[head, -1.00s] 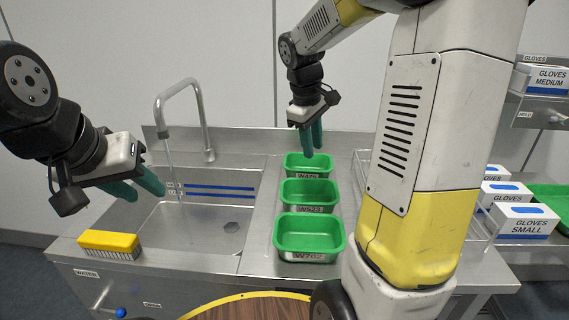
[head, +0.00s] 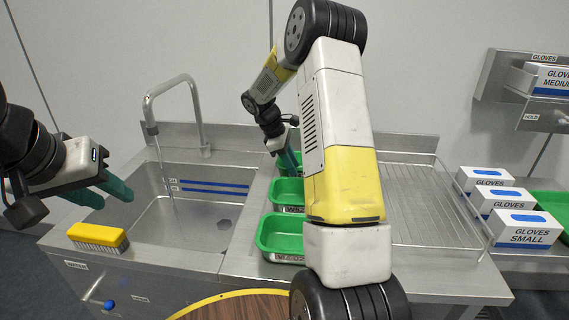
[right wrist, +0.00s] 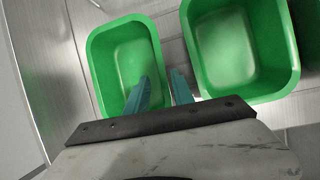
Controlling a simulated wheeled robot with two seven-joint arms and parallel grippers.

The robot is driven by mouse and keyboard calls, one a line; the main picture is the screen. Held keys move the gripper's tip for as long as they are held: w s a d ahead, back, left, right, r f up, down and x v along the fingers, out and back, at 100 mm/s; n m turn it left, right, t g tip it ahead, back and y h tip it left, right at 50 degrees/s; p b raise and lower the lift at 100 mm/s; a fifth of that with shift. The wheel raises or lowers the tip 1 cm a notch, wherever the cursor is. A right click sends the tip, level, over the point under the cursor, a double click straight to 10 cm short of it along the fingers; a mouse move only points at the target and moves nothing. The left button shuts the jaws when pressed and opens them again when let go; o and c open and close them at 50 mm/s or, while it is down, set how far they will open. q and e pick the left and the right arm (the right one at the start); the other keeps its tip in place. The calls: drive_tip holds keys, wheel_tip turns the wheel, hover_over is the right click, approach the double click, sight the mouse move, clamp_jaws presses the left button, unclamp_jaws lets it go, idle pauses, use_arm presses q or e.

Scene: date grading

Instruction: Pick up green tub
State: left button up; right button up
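Three green tubs stand in a row on the steel counter: a front tub (head: 281,254), a middle tub (head: 287,192) and a back tub (head: 271,163). My right arm partly hides them. My right gripper (head: 291,160) is low at the back tub. In the right wrist view, its two teal fingers (right wrist: 161,90) are apart and empty. One finger overlaps the inside of an empty green tub (right wrist: 98,75); the other is over the gap beside a second tub (right wrist: 290,85), with the near wall between them. Contact cannot be told. My left gripper (head: 105,192) is open and empty by the sink.
The sink (head: 170,240) with a running tap (head: 150,103) is left of the tubs. A yellow brush (head: 98,234) lies on its front ledge. A wire drying rack (head: 425,215) and glove boxes (head: 525,230) are on the right.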

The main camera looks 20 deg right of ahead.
drive_tip(key=x, duration=0.4)
drive_tip(key=shift+s+f, duration=0.1)
drive_tip(key=shift+f, duration=0.05)
clamp_jaws()
idle(1.2)
